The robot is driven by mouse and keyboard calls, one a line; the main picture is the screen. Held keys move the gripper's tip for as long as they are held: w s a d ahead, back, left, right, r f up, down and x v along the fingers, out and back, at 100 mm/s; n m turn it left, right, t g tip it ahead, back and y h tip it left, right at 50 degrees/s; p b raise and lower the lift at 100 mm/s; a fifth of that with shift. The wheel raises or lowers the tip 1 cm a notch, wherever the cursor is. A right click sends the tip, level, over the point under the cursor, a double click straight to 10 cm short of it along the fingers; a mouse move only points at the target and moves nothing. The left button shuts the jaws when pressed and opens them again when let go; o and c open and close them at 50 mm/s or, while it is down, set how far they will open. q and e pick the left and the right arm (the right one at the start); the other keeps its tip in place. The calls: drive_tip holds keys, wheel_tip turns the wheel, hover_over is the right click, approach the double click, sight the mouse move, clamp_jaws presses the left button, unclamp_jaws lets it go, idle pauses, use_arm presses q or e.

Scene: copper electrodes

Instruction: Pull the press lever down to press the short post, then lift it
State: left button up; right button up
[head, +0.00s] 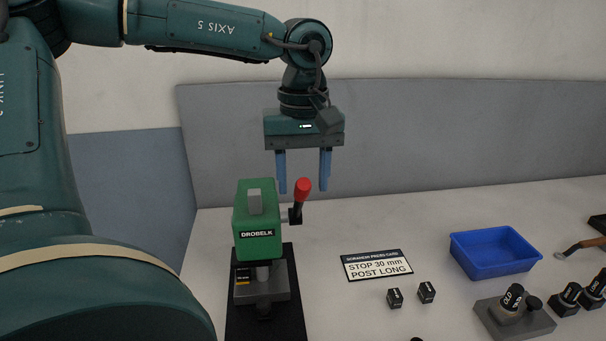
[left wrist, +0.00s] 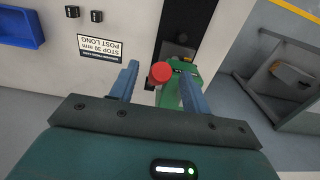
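The green press (head: 257,215), labelled DROBELK, stands on a black base plate (head: 292,300). Its lever has a red knob (head: 302,186) and points up at the press's right side. The lever is raised. My left gripper (head: 303,188) is open, pointing down, fingers either side of the knob in the picture. In the left wrist view the knob (left wrist: 161,72) shows between the blue fingers, with no clear contact. My right gripper is out of view.
A sign (head: 377,265) reads STOP 30 mm POST LONG. Two small black blocks (head: 395,298) lie in front of it. A blue bin (head: 495,262), a grey block with black-capped parts (head: 515,318), and a wooden-handled tool (head: 580,246) lie to the right. A grey panel stands behind.

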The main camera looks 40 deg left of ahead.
use_arm(q)
drive_tip(key=shift+o, duration=0.6)
drive_tip(key=shift+r, duration=0.1)
wheel_tip(320, 180, up, 2)
drive_tip(key=shift+r+p, duration=0.2)
drive_tip(key=shift+p, duration=0.1)
drive_tip(key=shift+r, duration=2.25)
wheel_tip(320, 180, up, 13)
